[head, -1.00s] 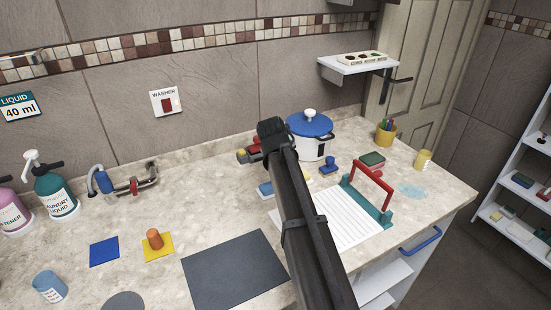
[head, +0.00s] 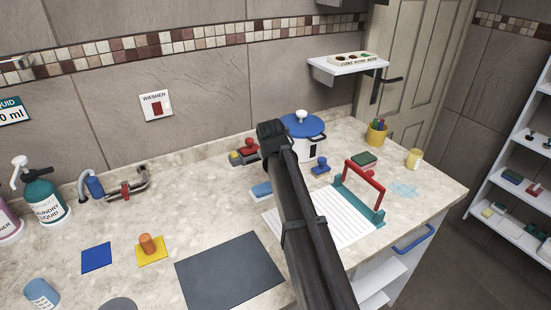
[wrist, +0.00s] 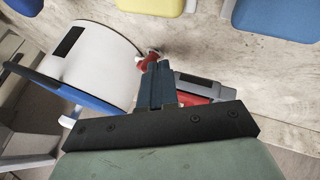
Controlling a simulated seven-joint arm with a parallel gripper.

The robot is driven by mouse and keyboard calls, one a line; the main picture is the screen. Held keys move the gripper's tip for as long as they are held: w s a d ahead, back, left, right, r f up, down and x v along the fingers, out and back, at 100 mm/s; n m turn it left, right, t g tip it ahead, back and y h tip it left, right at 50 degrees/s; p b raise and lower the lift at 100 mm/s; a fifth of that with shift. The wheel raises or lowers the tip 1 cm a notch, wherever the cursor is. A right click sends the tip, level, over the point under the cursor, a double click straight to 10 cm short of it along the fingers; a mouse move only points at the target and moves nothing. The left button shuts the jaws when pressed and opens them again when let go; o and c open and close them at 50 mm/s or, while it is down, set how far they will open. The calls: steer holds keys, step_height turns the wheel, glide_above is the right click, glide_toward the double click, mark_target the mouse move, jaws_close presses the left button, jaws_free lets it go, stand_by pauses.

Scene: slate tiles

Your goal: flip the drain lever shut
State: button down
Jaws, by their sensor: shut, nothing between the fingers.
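A metal pipe fitting (head: 140,183) with a red lever-like part (head: 125,190) lies on the counter at the left, below the washer switch. A blue part with a grey hose (head: 94,186) joins its left end. I take the red part for the drain lever; its exact position is too small to tell. My gripper is far right of it, near the white pot, and hidden behind my arm in the head view. In the wrist view my gripper (wrist: 158,82) has its fingers together and empty. A red and grey object (wrist: 203,86) lies partly hidden behind it.
The white pot with a blue lid (head: 303,125) stands close to my gripper. A red and yellow-ended object (head: 246,151) is just left of it. A dark mat (head: 230,272), a red-handled teal frame (head: 362,195) and a laundry bottle (head: 43,199) are on the counter. The pipe's front is clear.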

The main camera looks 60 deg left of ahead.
steer(key=shift+w+d+n, duration=0.15)
steer(key=shift+d+n, duration=0.05)
steer(key=shift+n, duration=0.1)
steer(key=shift+w+d+n+g+y, duration=0.3)
steer(key=shift+w+n+g, duration=0.2)
steer(key=shift+n+g, duration=0.15)
steer(key=shift+w+d, duration=0.25)
steer(key=shift+w, duration=0.4)
steer(key=shift+w+d, duration=0.25)
steer(key=shift+w, duration=0.5)
steer(key=shift+s+a, duration=0.6)
steer(key=shift+a, duration=0.05)
